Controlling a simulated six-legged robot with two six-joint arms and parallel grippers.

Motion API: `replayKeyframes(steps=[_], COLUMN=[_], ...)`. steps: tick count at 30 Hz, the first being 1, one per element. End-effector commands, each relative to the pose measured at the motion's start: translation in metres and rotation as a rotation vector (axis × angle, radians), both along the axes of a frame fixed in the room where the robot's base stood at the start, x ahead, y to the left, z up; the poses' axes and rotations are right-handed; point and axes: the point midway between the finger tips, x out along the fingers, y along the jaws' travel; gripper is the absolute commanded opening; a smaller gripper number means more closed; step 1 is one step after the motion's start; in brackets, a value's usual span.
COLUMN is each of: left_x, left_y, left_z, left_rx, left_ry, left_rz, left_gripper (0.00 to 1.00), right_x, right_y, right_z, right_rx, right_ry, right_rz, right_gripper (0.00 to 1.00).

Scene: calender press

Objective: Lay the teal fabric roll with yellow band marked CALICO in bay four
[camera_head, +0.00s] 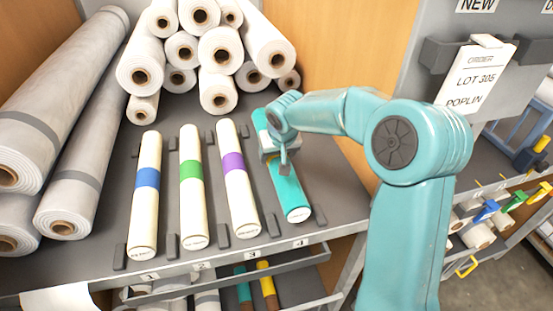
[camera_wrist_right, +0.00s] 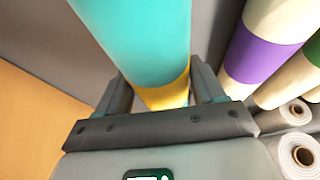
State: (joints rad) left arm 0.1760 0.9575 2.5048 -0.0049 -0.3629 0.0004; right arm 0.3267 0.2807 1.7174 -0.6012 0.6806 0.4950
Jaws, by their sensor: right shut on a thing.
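The teal fabric roll (camera_head: 290,193) is at bay four, the rightmost bay, lined up with the label 4 (camera_head: 298,243) on the shelf edge. I cannot tell whether it rests fully on the shelf. My right gripper (camera_head: 281,158) is over the middle of the roll and shut on it. In the right wrist view the roll (camera_wrist_right: 142,35) runs between the two fingers, with its yellow band (camera_wrist_right: 163,95) at the jaws. The band is hidden behind the gripper in the head view, and I cannot read a CALICO marking. My left gripper is not in view.
Cream rolls with blue (camera_head: 147,178), green (camera_head: 191,170) and purple (camera_head: 233,162) bands lie in the bays to the left, between dark dividers. White rolls (camera_head: 220,48) are stacked behind. Large grey rolls (camera_head: 82,160) lie at left. A wooden panel (camera_head: 325,50) stands behind my arm.

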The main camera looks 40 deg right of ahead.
Motion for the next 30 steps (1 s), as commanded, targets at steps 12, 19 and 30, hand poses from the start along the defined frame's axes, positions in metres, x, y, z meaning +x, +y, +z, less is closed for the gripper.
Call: replayKeyframes(steps=[12, 19, 30], left_x=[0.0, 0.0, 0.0], left_y=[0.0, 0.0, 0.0], left_z=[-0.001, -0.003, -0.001], left_rx=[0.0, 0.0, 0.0], left_ry=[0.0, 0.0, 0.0], left_rz=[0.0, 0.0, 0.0], left_gripper=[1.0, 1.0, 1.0], right_x=[0.001, 0.001, -0.001], right_y=[0.0, 0.0, 0.001], right_z=[-0.018, -0.02, -0.011], right_rx=[0.0, 0.001, 0.0], right_ry=[-0.002, 0.0, -0.003], right_rz=[-0.001, 0.0, -0.001], right_gripper=[0.2, 0.94, 0.94])
